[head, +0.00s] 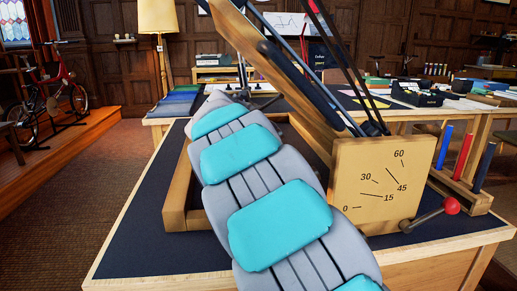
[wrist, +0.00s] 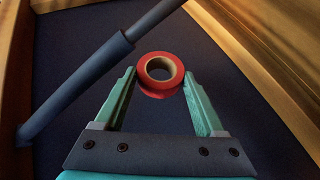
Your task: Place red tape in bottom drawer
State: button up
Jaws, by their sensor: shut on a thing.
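The red tape (wrist: 160,91) is a roll with a pale core, in the middle of the wrist view. It sits between the teal fingertips of my gripper (wrist: 159,76), which is shut on it. Dark blue surface shows behind the roll, and I cannot tell whether the roll touches it. In the head view my arm reaches forward over the desk and hides the gripper and tape. No bottom drawer can be made out in either view.
A blue-grey rod (wrist: 80,80) slants close to my gripper's left. A wooden edge (wrist: 270,62) runs along the right. In the head view, the tilted board's angle block (head: 372,180), red-knobbed lever (head: 430,214) and pen holder (head: 462,190) stand right of my arm. The desk's left part (head: 140,220) is clear.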

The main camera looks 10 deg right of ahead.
jog(key=shift+d+f+b, duration=0.2)
jog(key=shift+f+b, duration=0.1)
jog(key=shift+f, duration=1.35)
jog(key=shift+f, duration=0.15)
jog(key=o, duration=1.3)
